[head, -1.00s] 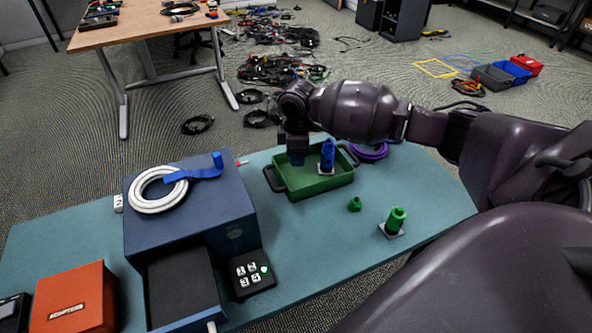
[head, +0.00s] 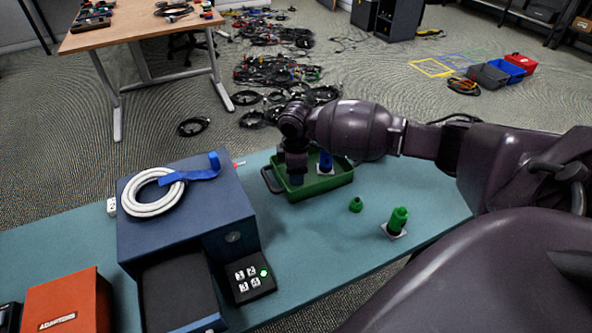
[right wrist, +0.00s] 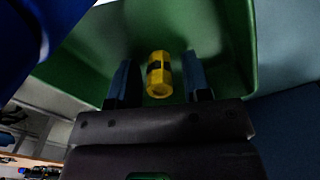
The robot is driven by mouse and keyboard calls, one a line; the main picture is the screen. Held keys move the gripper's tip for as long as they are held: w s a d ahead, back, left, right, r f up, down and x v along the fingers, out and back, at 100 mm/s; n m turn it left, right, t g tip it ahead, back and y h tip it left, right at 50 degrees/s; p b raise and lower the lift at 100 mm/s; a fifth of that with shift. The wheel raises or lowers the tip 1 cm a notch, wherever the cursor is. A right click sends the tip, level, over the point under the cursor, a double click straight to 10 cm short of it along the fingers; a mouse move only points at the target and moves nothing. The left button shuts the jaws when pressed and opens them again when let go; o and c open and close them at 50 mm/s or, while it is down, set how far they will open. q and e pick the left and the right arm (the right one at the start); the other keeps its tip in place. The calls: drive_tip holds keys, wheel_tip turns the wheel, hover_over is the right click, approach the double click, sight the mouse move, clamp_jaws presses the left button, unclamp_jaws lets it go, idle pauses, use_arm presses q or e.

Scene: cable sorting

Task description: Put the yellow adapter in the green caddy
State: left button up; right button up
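The green caddy (head: 318,187) stands on the teal table, with dark handles at its ends. My right gripper (head: 296,178) reaches down into its left part in the head view. In the right wrist view the yellow adapter (right wrist: 159,75), with a dark band, lies between the two fingers of my right gripper (right wrist: 158,84). Gaps show on both sides of the adapter, so the fingers are open around it. The green caddy (right wrist: 90,55) surrounds it in that view. The adapter is hidden in the head view. My left gripper is out of view.
A blue connector (head: 326,163) stands upright at the caddy. A small green piece (head: 356,205) and a green connector (head: 397,221) are on the table at right.

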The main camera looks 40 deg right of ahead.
drive_tip(key=shift+r, duration=0.55)
wheel_tip(320, 180, up, 11)
drive_tip(key=p, duration=0.3)
drive_tip(key=shift+r, duration=0.15)
drive_tip(key=shift+s, duration=0.1)
idle(0.3)
